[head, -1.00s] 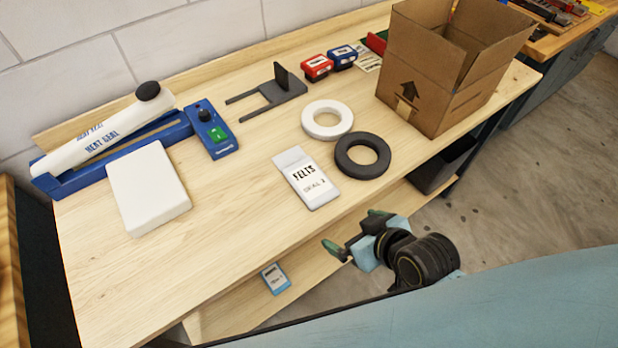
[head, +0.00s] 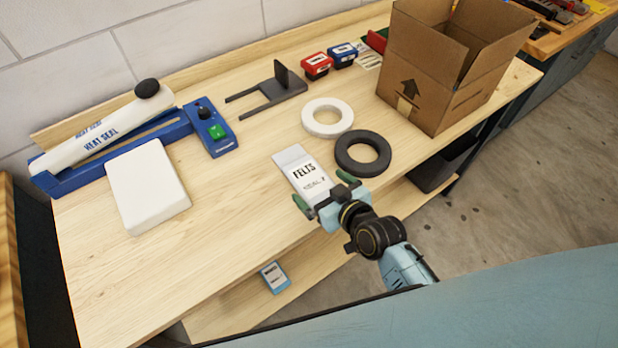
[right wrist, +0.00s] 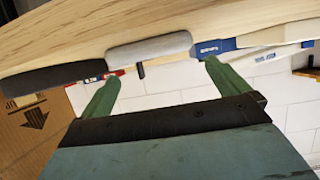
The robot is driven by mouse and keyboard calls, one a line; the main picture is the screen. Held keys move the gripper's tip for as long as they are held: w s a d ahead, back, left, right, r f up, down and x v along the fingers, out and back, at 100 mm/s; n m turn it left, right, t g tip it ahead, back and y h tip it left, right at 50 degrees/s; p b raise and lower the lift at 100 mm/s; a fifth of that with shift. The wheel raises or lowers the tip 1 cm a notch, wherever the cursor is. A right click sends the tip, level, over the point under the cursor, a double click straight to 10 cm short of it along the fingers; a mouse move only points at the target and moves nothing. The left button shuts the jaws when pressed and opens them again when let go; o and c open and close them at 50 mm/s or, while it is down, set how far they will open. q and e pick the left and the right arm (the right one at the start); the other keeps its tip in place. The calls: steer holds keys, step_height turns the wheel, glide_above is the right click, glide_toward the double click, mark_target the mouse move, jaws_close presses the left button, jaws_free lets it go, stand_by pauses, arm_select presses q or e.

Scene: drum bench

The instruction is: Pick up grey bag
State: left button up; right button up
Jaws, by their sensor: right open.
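The grey bag (head: 302,168), a flat pale pouch printed FELTS, lies on the bench near its front edge. My right gripper (head: 324,191) is open and empty at the near end of the bag, its green fingers to either side of that end. In the right wrist view, the picture is upside down and the bag (right wrist: 150,47) shows edge-on beyond and between the open fingers of the right gripper (right wrist: 162,72). Whether a finger touches the bag I cannot tell. My left gripper is not in view.
A black ring (head: 341,155) lies close to the right of the bag, with a white ring (head: 309,118) behind it. An open cardboard box (head: 430,85) stands at the back right. A white pad (head: 148,185) and a blue heat sealer (head: 75,180) are at the left.

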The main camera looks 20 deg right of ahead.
mark_target(311, 178)
steer(key=shift+d+f+x, duration=0.1)
steer(key=shift+x, duration=1.25)
steer(key=shift+d+f+x, duration=0.1)
steer(key=shift+d+x, duration=0.05)
steer(key=shift+x, duration=1.2)
steer(key=c, duration=1)
